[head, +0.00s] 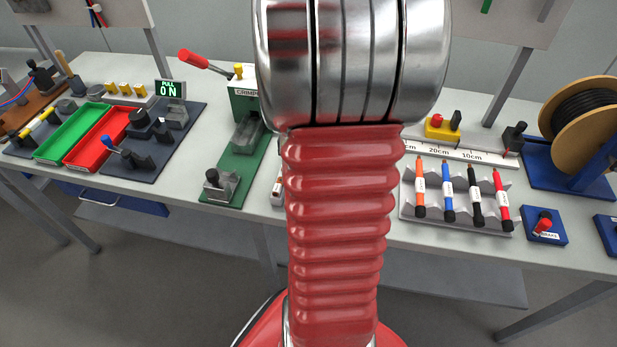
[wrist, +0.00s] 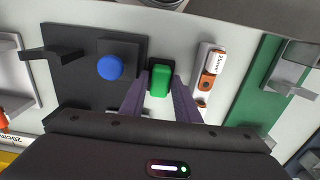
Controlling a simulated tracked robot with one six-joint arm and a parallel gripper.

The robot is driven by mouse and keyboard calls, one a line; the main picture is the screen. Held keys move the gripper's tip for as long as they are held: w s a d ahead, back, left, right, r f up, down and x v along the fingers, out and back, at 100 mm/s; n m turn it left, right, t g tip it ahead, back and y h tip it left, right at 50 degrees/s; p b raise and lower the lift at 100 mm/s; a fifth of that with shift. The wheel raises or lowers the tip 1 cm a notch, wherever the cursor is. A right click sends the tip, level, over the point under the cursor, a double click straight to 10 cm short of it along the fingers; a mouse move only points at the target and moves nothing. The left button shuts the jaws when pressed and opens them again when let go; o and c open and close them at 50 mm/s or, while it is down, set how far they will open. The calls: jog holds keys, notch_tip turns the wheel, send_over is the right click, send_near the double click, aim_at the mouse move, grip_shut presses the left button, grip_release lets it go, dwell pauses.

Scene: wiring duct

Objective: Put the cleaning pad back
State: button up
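A small green block (wrist: 160,81), which looks like the cleaning pad, shows in the wrist view with dark material around it. My gripper (wrist: 161,84) has its two purple fingers on either side of it, close to its edges. I cannot tell whether the fingers touch or grip it, or whether it rests in a dark holder. In the head view my arm covers the middle of the bench and hides the gripper and the pad.
Left of the block in the wrist view is a dark plate with a blue knob (wrist: 110,67); right are a white and orange device (wrist: 210,62) and a green crimper base (wrist: 259,82). The head view shows a pen rack (head: 455,212), a cable spool (head: 585,115) and red tray (head: 97,138).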

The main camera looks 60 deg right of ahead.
notch_tip(320, 180, up, 12)
dwell(0.8)
jog(key=shift+r, duration=0.1)
dwell(0.6)
jog(key=w+a+r+n+t, duration=0.1)
jog(key=a+n, duration=0.5)
jog(key=a, duration=0.9)
jog(key=w+a+r+n+t, duration=0.1)
jog(key=a+r+n+t, duration=0.3)
jog(key=a, duration=1.1)
jog(key=shift+w+a+r+n+t, duration=0.3)
jog(key=shift+r+n, duration=0.35)
jog(key=shift+n, duration=1.05)
